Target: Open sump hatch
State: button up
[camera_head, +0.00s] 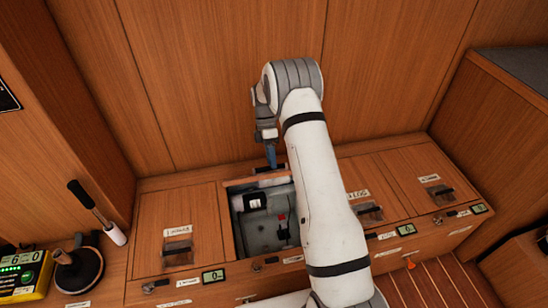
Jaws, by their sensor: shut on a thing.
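The bench has a row of wooden hatches. One compartment (265,222) left of my arm is open, showing a grey interior with a white-and-black item and small red parts. Its lid seems raised at the back edge, seen nearly edge-on. My gripper (270,160) points down at that back edge and is shut on a dark handle (271,170) there. The fingertips are small and partly hidden. I cannot read which hatch is labelled sump.
Closed hatches with dark handles lie to the left (178,245) and far right (438,191); another (368,212) is partly behind my arm. A wooden wall rises close behind.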

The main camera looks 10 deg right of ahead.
dwell(0.3)
jog(key=p+v, duration=0.1)
jog(key=v, duration=0.7)
dwell(0.3)
